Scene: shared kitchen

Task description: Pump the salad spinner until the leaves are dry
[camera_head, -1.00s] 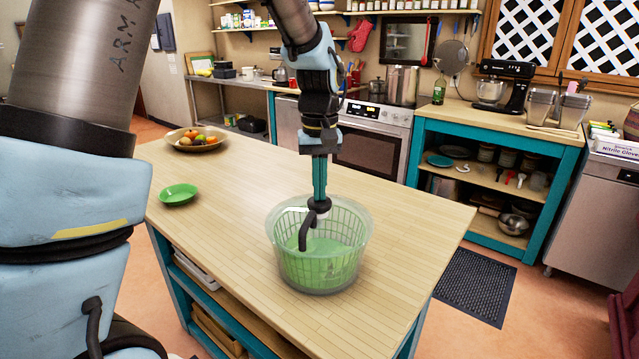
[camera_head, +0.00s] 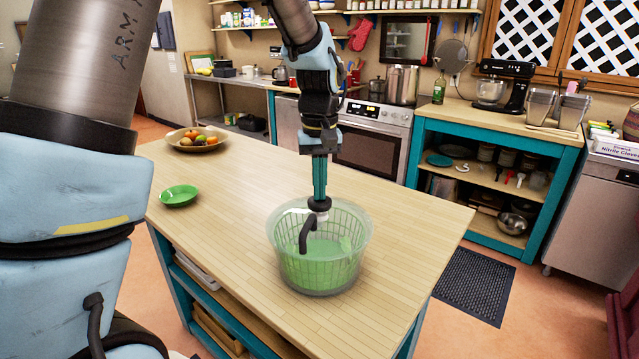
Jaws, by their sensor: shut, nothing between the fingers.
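The salad spinner (camera_head: 350,262) stands upright on the wooden island. It has a clear bowl and lid with a green slotted basket inside, and a black knob and lever on top. Green shows inside the basket, but I cannot make out separate leaves or whether they are wet. My gripper (camera_head: 319,196) points straight down over the middle of the lid. Its fingers are shut together with nothing between them, and their tips meet the black knob from above.
The island top (camera_head: 235,235) is clear around the spinner. A green bowl (camera_head: 178,195) sits to the left, and a fruit bowl (camera_head: 197,142) is at the back left. The island's right edge is near the spinner, with a dark floor mat (camera_head: 473,286) beyond.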

